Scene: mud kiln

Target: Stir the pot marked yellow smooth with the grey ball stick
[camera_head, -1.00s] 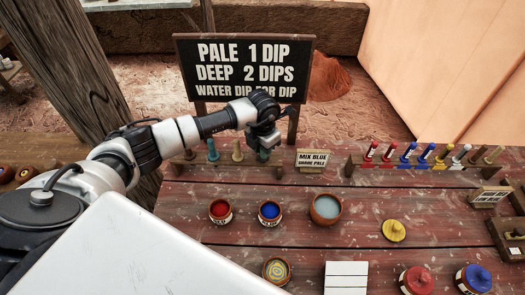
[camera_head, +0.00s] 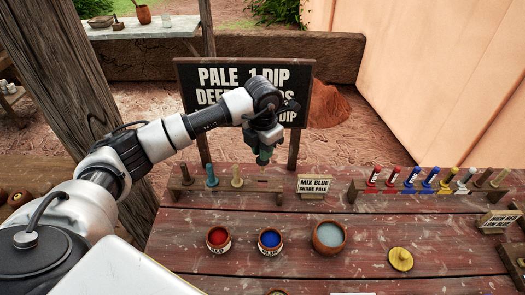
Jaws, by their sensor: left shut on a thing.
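My left gripper (camera_head: 264,140) is shut on a green stick (camera_head: 264,157) and holds it upright just above the small rack (camera_head: 225,185). Only the stick's lower part shows, and I cannot make out a grey ball on it. Dark, teal and beige sticks stand in the rack, with an empty place below my gripper. A pot (camera_head: 277,292) is cut off by the bottom edge; its label and contents cannot be made out now. A yellow knobbed lid (camera_head: 400,260) lies on the table at right. My right gripper is out of view.
A red pot (camera_head: 219,238), a blue pot (camera_head: 270,240) and a bowl of pale liquid (camera_head: 328,236) stand on the table. A long rack (camera_head: 360,190) of coloured sticks is at right. Signs (camera_head: 313,187) (camera_head: 243,75) stand behind; the large board is close behind my gripper.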

